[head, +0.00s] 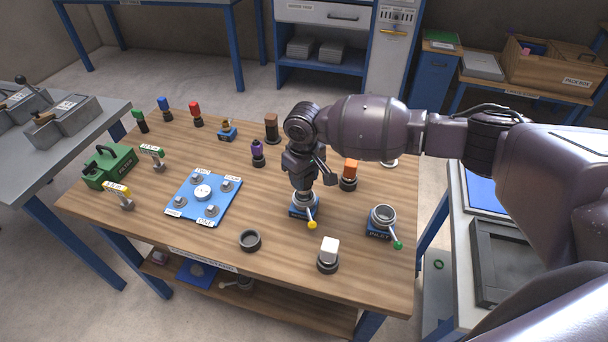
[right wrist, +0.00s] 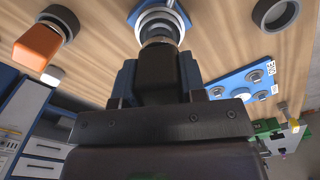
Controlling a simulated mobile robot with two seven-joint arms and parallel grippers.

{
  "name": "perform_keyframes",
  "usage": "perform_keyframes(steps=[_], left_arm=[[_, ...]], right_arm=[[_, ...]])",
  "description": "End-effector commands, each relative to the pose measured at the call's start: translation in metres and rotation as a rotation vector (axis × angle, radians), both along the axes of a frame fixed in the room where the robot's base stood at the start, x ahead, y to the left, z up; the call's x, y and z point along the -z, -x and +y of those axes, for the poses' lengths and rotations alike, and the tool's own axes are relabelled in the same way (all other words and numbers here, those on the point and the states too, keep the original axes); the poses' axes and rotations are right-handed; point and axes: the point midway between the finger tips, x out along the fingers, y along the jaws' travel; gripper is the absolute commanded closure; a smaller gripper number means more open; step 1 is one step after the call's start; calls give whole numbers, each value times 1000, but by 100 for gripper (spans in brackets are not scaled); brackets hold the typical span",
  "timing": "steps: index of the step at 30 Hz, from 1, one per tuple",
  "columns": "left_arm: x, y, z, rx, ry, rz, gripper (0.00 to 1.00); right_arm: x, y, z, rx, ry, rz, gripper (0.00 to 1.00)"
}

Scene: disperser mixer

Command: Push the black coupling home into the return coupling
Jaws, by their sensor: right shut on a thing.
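My right gripper (head: 303,180) points down over the table and is shut on the black coupling (right wrist: 158,72), which fills the space between its fingers in the right wrist view. The coupling's lower end is at the mouth of a silver ring coupling (right wrist: 158,18) on a blue base, taken as the return coupling; its label is not readable. In the head view this ring coupling (head: 306,199) has a yellow-tipped lever (head: 312,224) at its front. The gripper hides most of the black coupling there. I cannot tell how deep it sits. My left gripper is not in view.
Orange (head: 350,172), white (head: 329,252) and purple (head: 257,151) couplings stand nearby. An empty dark ring (head: 250,240) lies at the front. A blue plate (head: 203,221) with several fittings is left.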

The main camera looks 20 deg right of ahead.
Motion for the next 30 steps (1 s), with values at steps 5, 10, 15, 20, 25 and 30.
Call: perform_keyframes(steps=[5, 10, 15, 20, 25, 30], left_arm=[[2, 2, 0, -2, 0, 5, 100], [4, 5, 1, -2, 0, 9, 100], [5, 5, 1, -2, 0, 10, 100], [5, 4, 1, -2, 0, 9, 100], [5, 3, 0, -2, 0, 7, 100], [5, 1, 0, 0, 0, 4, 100]], right_arm=[[4, 0, 0, 0, 0, 0, 92], [7, 0, 0, 0, 0, 0, 92], [11, 0, 0, 0, 0, 0, 92], [14, 0, 0, 0, 0, 0, 92], [17, 0, 0, 0, 0, 0, 92], [21, 0, 0, -1, -1, 0, 92]])
